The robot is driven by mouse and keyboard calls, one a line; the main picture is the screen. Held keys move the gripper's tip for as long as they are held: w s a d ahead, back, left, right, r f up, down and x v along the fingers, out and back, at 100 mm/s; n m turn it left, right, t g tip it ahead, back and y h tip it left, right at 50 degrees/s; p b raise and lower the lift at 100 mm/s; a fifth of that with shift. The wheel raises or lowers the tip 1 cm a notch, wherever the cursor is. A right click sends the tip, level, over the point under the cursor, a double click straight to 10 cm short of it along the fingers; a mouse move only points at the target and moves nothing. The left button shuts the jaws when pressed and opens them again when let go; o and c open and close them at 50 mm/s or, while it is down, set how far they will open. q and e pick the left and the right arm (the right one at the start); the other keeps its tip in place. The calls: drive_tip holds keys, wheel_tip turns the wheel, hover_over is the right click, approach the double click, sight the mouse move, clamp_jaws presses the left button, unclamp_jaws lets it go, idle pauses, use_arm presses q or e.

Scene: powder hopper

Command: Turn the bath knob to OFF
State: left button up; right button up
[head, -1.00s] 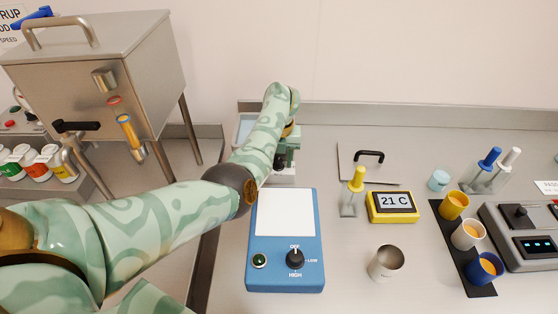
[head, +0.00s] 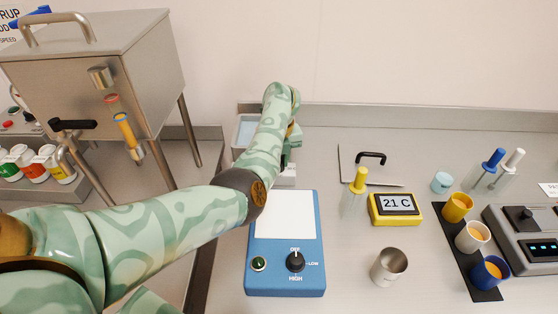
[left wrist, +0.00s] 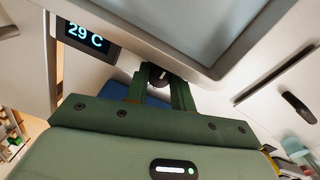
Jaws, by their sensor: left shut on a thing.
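The water bath (head: 245,132) is a pale metal box with a basin, at the back left of the bench and largely hidden behind my left arm. In the left wrist view its front (left wrist: 140,48) carries a dark display (left wrist: 86,36) reading 29 C. The black bath knob (left wrist: 158,75) sits between the fingertips of my left gripper (left wrist: 160,82), which is shut on it. The direction the knob points and its markings cannot be read. In the head view the knob and fingertips are hidden by my arm. My right gripper is in neither view.
A blue hotplate (head: 258,280) with its own black knob (head: 295,261) stands in front of the bath. To the right are a yellow 21 C thermometer (head: 396,221), a steel beaker (head: 389,266) and colored cups (head: 457,206). A steel hopper (head: 85,85) stands left.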

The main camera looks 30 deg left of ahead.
use_arm(q)
drive_tip(key=o, duration=1)
drive_tip(key=r+p, duration=0.2)
drive_tip(key=r, duration=0.6)
drive_tip(key=r+p, duration=0.3)
drive_tip(key=r, duration=0.5)
drive_tip(key=shift+w+d+r, duration=0.15)
drive_tip(key=shift+w, duration=0.05)
